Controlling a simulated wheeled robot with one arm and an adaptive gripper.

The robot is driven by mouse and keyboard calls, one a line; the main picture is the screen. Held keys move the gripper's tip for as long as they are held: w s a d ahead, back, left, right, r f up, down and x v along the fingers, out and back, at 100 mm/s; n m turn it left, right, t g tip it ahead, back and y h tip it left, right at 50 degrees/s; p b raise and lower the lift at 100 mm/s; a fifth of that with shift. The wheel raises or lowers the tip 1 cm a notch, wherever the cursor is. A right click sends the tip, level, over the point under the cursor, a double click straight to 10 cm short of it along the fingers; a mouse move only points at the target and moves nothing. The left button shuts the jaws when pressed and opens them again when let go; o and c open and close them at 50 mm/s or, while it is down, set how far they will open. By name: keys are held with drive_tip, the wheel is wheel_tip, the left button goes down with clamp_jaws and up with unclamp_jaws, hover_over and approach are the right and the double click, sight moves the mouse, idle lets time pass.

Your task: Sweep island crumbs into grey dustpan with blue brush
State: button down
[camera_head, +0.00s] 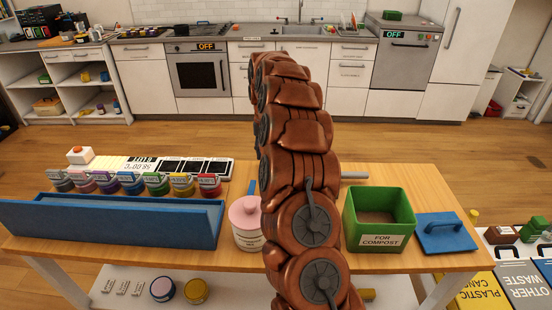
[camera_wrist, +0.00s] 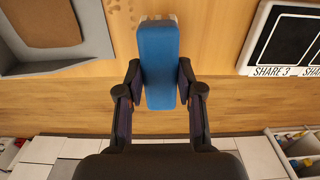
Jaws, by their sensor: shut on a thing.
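My gripper (camera_wrist: 158,88) is shut on the blue brush (camera_wrist: 158,55), with one finger on each side of its block. A pale strip shows at the brush's far end, over the wooden island top. Brown crumbs (camera_wrist: 120,12) lie on the wood just left of the brush in the wrist view; they look apart from it. The grey dustpan (camera_wrist: 85,58) is at the upper left of that view, partly cut off, with a brown patch inside. In the head view my arm hides the gripper and crumbs; a grey bar (camera_head: 355,175), perhaps the dustpan's handle, sticks out right of it.
On the island (camera_head: 455,262) stand a blue tray (camera_head: 110,228), several coloured jars (camera_head: 130,183), a pink-lidded pot (camera_head: 245,215), a green compost box (camera_head: 379,220) and its blue lid (camera_head: 446,233). A black-and-white board (camera_wrist: 285,40) lies right of the brush in the wrist view.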

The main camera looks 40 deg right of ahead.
drive_tip(key=shift+r+p, duration=0.4)
drive_tip(key=shift+r, duration=2.25)
drive_tip(key=shift+r, duration=0.1)
